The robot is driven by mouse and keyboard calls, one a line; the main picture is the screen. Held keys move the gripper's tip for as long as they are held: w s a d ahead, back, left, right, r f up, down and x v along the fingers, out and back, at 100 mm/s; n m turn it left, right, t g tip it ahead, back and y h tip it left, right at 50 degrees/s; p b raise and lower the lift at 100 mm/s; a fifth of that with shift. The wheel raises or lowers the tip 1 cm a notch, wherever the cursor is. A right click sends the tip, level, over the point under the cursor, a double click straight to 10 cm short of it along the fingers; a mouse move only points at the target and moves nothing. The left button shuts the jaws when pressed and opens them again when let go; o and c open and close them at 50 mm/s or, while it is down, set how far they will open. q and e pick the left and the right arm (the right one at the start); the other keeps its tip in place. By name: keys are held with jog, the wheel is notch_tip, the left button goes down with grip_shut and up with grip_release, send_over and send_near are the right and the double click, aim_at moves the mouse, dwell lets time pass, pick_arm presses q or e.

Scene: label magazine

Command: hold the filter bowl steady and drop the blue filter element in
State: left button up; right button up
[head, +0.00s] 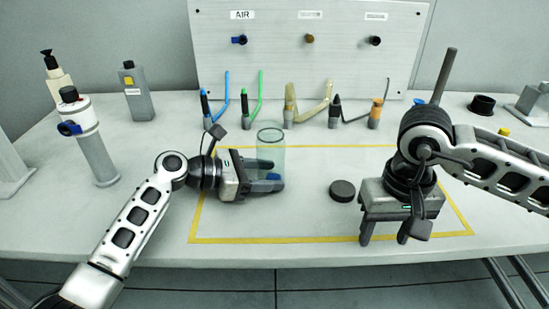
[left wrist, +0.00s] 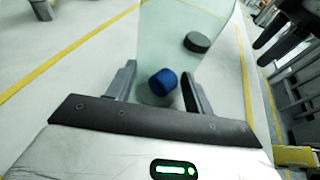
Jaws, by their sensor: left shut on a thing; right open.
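The filter bowl (head: 270,140) is a clear, greenish, open-topped cylinder standing upright inside the yellow outline. My left gripper (head: 274,176) is shut around its lower part, with one finger on each side. The bowl also shows between the fingers in the left wrist view (left wrist: 180,35). The blue filter element (head: 272,177) is low inside the bowl, seen through its wall and partly hidden by a finger. It also shows in the left wrist view (left wrist: 163,82), where it looks tilted. My right gripper (head: 389,232) is open and empty, pointing down near the front of the outline.
A dark round disc (head: 342,190) lies between the bowl and my right gripper. Several coloured tools stand behind, below the grey panel (head: 300,55). The front middle of the outline is clear.

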pick_arm(q)
jog(key=shift+f, duration=0.35)
jog(key=o, duration=0.8)
jog(key=shift+o, duration=0.2)
jog(key=shift+r, duration=0.15)
